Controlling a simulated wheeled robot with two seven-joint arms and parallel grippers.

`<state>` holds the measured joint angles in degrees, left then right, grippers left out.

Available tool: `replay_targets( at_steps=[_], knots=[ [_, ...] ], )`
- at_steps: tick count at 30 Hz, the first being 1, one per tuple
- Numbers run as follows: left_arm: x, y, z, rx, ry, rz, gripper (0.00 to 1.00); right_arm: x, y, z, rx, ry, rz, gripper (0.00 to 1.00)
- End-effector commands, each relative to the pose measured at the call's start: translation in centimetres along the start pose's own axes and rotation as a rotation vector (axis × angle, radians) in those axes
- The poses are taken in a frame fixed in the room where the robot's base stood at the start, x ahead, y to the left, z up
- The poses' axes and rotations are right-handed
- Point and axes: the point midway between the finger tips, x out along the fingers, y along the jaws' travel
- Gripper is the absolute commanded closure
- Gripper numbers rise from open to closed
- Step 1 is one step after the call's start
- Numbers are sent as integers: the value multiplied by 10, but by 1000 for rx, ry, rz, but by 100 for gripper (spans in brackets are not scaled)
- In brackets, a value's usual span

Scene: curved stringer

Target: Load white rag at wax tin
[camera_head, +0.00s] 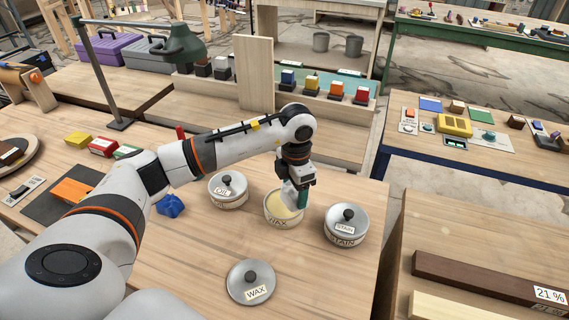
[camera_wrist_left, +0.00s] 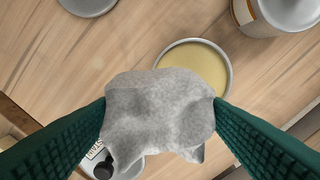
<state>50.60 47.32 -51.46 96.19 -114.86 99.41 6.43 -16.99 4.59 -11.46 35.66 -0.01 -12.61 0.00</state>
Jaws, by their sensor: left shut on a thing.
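The white rag (camera_wrist_left: 160,112) is bunched between the green pads of my left gripper (camera_wrist_left: 160,115), which is shut on it. In the head view the rag (camera_head: 290,196) shows at the fingertips of my left gripper (camera_head: 296,199), over the wax tin. The wax tin (camera_head: 284,222) is open, with pale yellow wax inside. In the left wrist view the tin (camera_wrist_left: 230,75) is partly hidden behind the rag. I cannot tell whether the rag touches the wax. Its lid (camera_head: 251,283), labelled WAX, lies on the bench in front. My right gripper is not in view.
A closed OIL tin (camera_head: 228,201) stands left of the wax tin and a closed STAIN tin (camera_head: 345,240) stands right. A blue object (camera_head: 170,206) lies further left. A lamp (camera_head: 180,45) stands behind. The bench around the wax lid is clear.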

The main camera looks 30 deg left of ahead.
Motion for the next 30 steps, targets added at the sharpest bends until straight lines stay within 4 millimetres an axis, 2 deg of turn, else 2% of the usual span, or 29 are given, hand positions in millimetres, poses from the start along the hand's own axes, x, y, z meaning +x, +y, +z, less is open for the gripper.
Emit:
replay_targets(
  at_steps=[1, 3, 6, 10, 20, 30],
  knots=[
    [-7, -9, 1, -152, -2, 3, 50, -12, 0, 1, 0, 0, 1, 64],
    [-8, -21, 3, -347, -1, 2, 50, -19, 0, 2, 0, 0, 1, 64],
    [-8, -33, 5, -563, -1, 2, 50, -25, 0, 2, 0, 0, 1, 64],
    [-7, -42, 8, -730, -1, 1, 50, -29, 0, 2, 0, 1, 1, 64],
    [8, -44, 8, -789, 0, 1, 50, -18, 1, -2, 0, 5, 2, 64],
    [44, -44, 8, -786, 1, 1, 50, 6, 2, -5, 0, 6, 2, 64]
  ],
)
